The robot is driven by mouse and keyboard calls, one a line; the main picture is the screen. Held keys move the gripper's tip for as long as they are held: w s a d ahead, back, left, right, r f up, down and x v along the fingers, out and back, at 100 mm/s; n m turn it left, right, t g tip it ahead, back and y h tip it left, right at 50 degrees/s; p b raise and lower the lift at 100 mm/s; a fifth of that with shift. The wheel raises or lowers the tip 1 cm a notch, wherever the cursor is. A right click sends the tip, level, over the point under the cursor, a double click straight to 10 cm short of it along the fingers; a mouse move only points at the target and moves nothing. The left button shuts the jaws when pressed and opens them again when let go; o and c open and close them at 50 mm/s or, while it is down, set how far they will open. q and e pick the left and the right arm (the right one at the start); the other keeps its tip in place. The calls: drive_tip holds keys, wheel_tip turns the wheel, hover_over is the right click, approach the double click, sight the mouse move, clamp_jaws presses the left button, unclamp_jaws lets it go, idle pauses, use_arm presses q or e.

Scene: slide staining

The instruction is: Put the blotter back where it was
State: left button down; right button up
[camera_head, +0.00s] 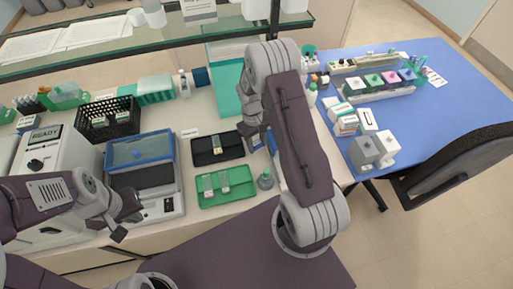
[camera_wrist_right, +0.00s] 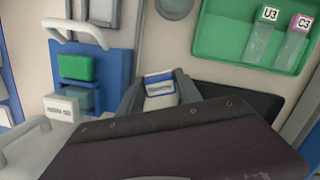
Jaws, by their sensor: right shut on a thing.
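My right gripper (camera_wrist_right: 160,95) is shut on a small white block with a blue band, which I take to be the blotter (camera_wrist_right: 160,86). In the head view the right gripper (camera_head: 252,138) is beside the right end of the black tray (camera_head: 205,158), and my arm hides most of what it holds. I cannot tell whether the blotter touches the surface below. My left gripper (camera_head: 124,216) is open and empty in front of the blue-lidded device (camera_head: 142,152).
A green tray (camera_head: 242,193) with two slides lies near the front edge, also in the wrist view (camera_wrist_right: 215,45). A blue holder (camera_wrist_right: 80,60) with a green block is left of the blotter there. A black basket (camera_head: 110,130) stands farther left.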

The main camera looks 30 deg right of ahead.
sight(257, 148)
drive_tip(key=shift+d+f, duration=0.1)
drive_tip(key=shift+f, duration=0.2)
wheel_tip(257, 148, down, 3)
drive_tip(key=shift+r+p, duration=0.15)
drive_tip(key=shift+p, duration=0.4)
drive_tip(key=shift+w+f, duration=0.1)
drive_tip(key=shift+f, duration=0.35)
drive_tip(key=shift+f, duration=0.2)
drive_tip(key=o, duration=1)
drive_tip(key=shift+r, duration=0.1)
drive_tip(key=shift+o, duration=0.2)
